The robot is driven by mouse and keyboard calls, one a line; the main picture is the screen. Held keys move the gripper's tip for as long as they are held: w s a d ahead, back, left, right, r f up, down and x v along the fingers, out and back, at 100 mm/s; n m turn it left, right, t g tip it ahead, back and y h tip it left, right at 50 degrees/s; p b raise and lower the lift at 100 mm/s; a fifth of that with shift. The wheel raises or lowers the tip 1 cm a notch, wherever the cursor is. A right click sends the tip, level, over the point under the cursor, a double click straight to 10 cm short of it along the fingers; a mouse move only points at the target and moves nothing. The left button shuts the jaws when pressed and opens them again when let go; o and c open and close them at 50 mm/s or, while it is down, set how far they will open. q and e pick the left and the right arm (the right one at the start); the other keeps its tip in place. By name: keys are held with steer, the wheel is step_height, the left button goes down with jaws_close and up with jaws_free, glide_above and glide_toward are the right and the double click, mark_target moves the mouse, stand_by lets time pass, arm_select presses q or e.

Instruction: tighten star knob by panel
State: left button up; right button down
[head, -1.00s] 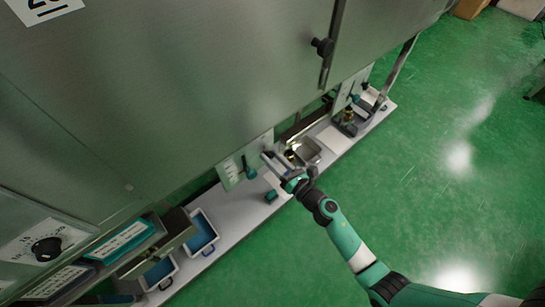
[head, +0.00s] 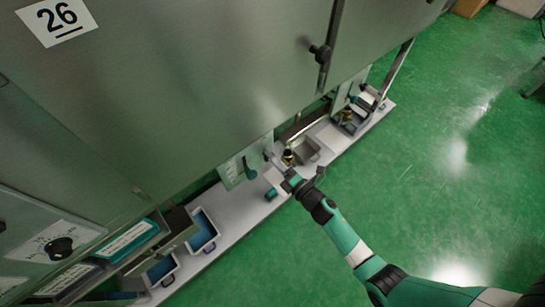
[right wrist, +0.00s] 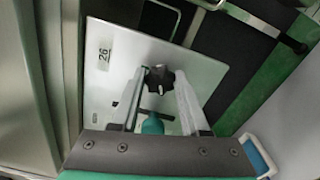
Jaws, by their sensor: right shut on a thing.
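The panel (right wrist: 120,60) is a pale plate labelled 26 in the right wrist view. It also shows in the head view (head: 234,170), low on the machine front. A black star knob (right wrist: 160,78) stands out from the panel in the right wrist view. My right gripper (right wrist: 160,88) is shut on it, with one finger on each side. In the head view my right gripper (head: 271,163) is at the panel's right edge, and the knob is hard to make out there. A teal handle (right wrist: 153,124) lies just below the knob. My left gripper is out of view.
A light shelf (head: 240,205) runs along the machine's foot. It carries blue-lined bins (head: 203,232) and a metal tray (head: 307,150). Another black knob (head: 320,51) is on the machine door. The green floor (head: 460,130) at right is clear.

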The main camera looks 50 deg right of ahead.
steer(key=m+p, duration=0.5)
steer(key=m, duration=1.8)
steer(key=shift+a, duration=0.15)
stand_by(0.4)
steer(key=shift+c, duration=2)
jaws_free()
steer(key=shift+f, duration=0.1)
